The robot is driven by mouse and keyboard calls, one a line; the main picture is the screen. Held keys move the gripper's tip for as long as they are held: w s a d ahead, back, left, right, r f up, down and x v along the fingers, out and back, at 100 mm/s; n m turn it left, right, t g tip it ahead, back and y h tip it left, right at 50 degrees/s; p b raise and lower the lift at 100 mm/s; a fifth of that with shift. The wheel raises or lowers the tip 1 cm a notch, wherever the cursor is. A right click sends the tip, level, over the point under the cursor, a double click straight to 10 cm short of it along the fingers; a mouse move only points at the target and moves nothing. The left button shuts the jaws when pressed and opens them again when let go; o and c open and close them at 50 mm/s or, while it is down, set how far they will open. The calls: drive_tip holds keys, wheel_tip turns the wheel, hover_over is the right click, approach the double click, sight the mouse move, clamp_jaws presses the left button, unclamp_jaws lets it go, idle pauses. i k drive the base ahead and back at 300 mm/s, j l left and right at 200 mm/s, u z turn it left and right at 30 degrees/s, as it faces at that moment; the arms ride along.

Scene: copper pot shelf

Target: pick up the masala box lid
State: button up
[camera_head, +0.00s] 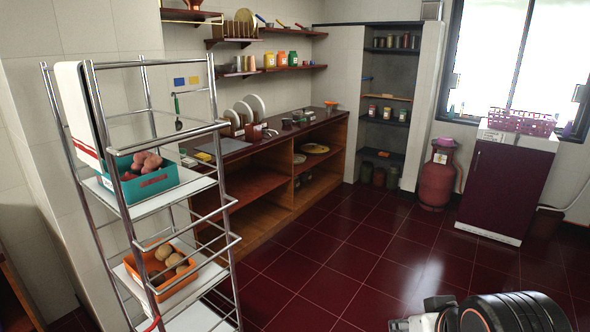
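I cannot pick out the masala box lid with certainty. Small items stand on the dark wooden counter (262,143) along the back left wall, including a greenish and metallic group (301,117) too small to tell apart. A round yellowish plate-like thing (315,148) lies on the shelf under the counter top. Part of my arm shows at the bottom right, black and rounded with an orange ring. My gripper's fingers do not show, so nothing can be seen in them.
A metal rack (143,200) stands close at left with a teal basket (150,183) and an orange basket (160,272). A red gas cylinder (437,178) and a maroon fridge (506,188) stand at the back right. The red tiled floor (365,240) between is clear.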

sight(304, 111)
drive_tip(key=i, duration=5.15)
drive_tip(key=i+z, duration=0.2)
drive_tip(key=i, duration=0.35)
drive_tip(key=i+j+z, duration=0.2)
drive_tip(key=i, duration=0.3)
drive_tip(key=i+j+z, duration=0.2)
drive_tip(key=i, duration=0.35)
